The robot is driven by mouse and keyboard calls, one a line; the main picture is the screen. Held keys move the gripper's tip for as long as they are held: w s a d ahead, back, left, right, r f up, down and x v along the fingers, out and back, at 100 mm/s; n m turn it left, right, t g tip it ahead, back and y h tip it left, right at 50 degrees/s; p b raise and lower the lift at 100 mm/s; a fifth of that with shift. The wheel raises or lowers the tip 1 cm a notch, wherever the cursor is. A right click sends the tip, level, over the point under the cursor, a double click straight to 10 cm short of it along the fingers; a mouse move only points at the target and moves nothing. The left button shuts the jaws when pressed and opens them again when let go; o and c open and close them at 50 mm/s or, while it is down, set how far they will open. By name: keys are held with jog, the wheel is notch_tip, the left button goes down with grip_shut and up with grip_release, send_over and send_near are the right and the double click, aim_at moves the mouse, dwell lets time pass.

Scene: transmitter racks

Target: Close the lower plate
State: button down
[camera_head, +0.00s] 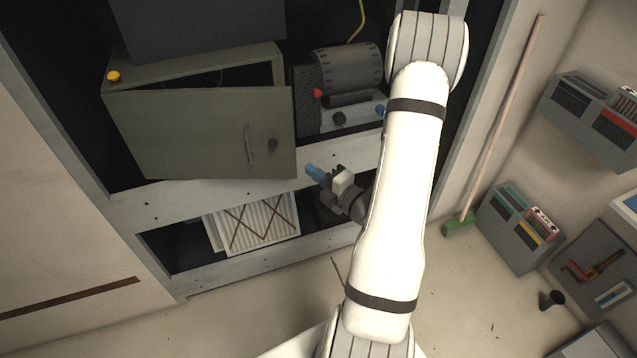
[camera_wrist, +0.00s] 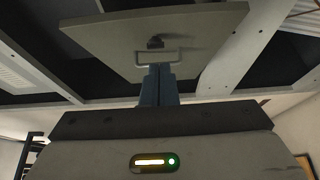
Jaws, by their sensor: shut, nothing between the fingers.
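The lower plate (camera_head: 195,135) is a grey-green door with a handle (camera_head: 249,143) and a dark knob (camera_head: 272,145). It stands ajar on a box in the rack, swung outward on the right, with a gap behind its top edge. My gripper (camera_head: 311,170) has blue fingers, shut and empty, just right of the plate's lower right corner. In the wrist view the plate (camera_wrist: 200,30) spans the top, with the handle (camera_wrist: 158,57) just beyond my shut fingertips (camera_wrist: 158,70). Whether they touch cannot be told.
A yellow button (camera_head: 113,76) sits on the box's left edge. A motor-like unit (camera_head: 348,68) with red and blue knobs stands right of the plate. A rack beam (camera_head: 165,207) runs below it, above a striped filter panel (camera_head: 255,222).

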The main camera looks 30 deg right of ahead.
jog(key=w, duration=0.9)
jog(key=shift+a+r, duration=0.1)
jog(key=shift+a, duration=0.05)
jog(key=shift+w, duration=0.3)
jog(key=shift+b, duration=0.3)
